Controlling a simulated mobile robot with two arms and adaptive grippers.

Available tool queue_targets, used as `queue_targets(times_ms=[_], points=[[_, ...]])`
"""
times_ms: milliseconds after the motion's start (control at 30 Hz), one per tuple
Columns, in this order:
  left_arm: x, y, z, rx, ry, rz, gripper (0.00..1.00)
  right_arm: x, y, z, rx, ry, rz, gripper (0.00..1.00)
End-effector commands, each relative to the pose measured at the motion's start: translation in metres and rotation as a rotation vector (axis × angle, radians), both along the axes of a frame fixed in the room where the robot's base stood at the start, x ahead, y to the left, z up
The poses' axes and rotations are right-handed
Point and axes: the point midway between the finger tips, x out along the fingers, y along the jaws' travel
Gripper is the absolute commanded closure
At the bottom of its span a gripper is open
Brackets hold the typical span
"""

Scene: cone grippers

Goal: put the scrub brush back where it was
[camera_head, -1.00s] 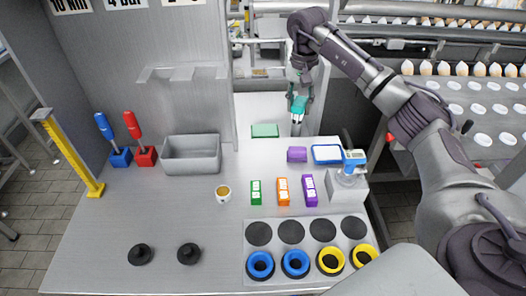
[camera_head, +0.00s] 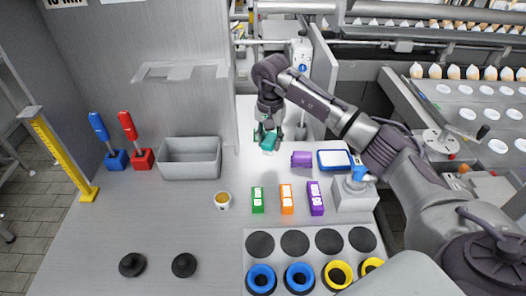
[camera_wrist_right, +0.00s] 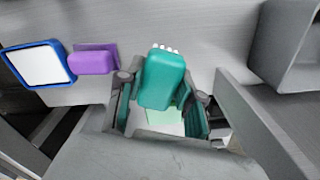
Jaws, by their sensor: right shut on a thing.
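The scrub brush is a teal block with white bristles (camera_wrist_right: 164,77), held between the fingers of my right gripper (camera_head: 268,138). In the wrist view, the brush is in the middle, tilted, with its bristles at the top edge. A light green pad (camera_wrist_right: 165,118) shows beyond the brush, between the fingers. In the head view, the gripper and brush cover the spot where the pad lies, and the brush appears close above the bench. I cannot tell whether it touches the pad. My left gripper is not in view.
A purple block (camera_head: 301,159) and a blue-rimmed white tray (camera_head: 333,158) lie to the right. A grey bin (camera_head: 190,157) stands to the left. Green, orange and purple boxes (camera_head: 287,199) stand nearer, beside a small cup (camera_head: 222,200). A grey wall panel (camera_head: 180,100) rises behind.

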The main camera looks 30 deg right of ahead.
Motion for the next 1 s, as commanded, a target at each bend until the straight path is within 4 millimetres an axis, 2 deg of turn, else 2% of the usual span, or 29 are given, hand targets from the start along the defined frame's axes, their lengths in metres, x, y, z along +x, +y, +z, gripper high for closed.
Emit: queue_targets(times_ms=[33, 167, 333, 533, 900, 933, 1000], points=[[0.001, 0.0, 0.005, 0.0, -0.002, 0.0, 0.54, 0.001, 0.008, -0.003, 0.001, 0.002, 0.002, 0.96], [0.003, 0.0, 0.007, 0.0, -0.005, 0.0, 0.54, 0.002, 0.019, -0.011, -0.001, 0.001, -0.001, 0.96], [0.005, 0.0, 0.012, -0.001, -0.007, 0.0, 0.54, 0.002, 0.02, -0.022, 0.0, 0.003, -0.002, 0.96], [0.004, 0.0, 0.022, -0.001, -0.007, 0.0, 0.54, 0.002, 0.02, -0.05, 0.0, 0.003, -0.001, 0.96], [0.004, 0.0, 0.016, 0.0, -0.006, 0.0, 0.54, 0.002, 0.019, -0.057, -0.002, -0.001, -0.001, 0.96], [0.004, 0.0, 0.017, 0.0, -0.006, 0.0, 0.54, 0.002, 0.02, -0.056, -0.001, 0.0, -0.001, 0.59], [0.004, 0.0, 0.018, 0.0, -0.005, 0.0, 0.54, 0.002, 0.02, -0.055, -0.001, 0.0, -0.001, 0.47]])
